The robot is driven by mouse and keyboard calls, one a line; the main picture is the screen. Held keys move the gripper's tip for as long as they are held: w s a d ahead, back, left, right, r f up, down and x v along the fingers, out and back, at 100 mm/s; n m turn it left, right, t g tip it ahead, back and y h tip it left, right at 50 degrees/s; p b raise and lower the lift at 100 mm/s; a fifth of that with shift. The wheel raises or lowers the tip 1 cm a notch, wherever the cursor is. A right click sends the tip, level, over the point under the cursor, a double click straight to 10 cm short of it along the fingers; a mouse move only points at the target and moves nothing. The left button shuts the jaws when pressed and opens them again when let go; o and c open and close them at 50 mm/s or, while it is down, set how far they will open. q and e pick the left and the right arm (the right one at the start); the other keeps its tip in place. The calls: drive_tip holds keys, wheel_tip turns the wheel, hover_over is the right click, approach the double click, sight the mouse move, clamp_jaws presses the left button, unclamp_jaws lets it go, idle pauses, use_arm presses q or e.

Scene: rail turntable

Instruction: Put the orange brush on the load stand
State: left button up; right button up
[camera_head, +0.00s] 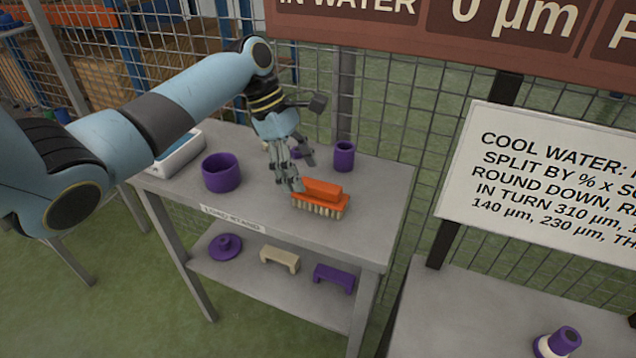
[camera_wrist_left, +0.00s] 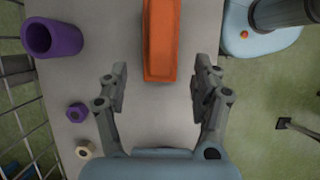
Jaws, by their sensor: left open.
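The orange brush (camera_head: 320,197) rests bristles down on the top of the load stand (camera_head: 374,228), towards its front right edge. My left gripper (camera_head: 302,174) is open just to the left of the brush and a little above the stand top. In the left wrist view the brush (camera_wrist_left: 161,45) shows from above, ahead of and between the spread fingers (camera_wrist_left: 160,95), with a gap on both sides. The fingers do not touch it there. My right gripper is in neither view.
A purple bowl (camera_head: 221,172), a purple cylinder (camera_head: 344,156) and a white tray with blue inside (camera_head: 180,153) stand on the stand top. Purple and beige pieces lie on the lower shelf (camera_head: 300,297). Wire mesh (camera_head: 395,115) runs behind. A white sign (camera_head: 545,190) stands at the right.

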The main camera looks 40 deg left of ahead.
use_arm(q)
drive_tip(key=a, duration=0.3)
drive_tip(key=s+a, duration=0.1)
drive_tip(key=a, duration=0.2)
drive_tip(key=s+a, duration=0.1)
drive_tip(key=a, duration=0.2)
drive_tip(key=shift+s+a+f+b, duration=0.15)
drive_tip(key=shift+s+a+b, duration=0.1)
drive_tip(key=shift+b, duration=0.1)
drive_tip(key=shift+d, duration=0.1)
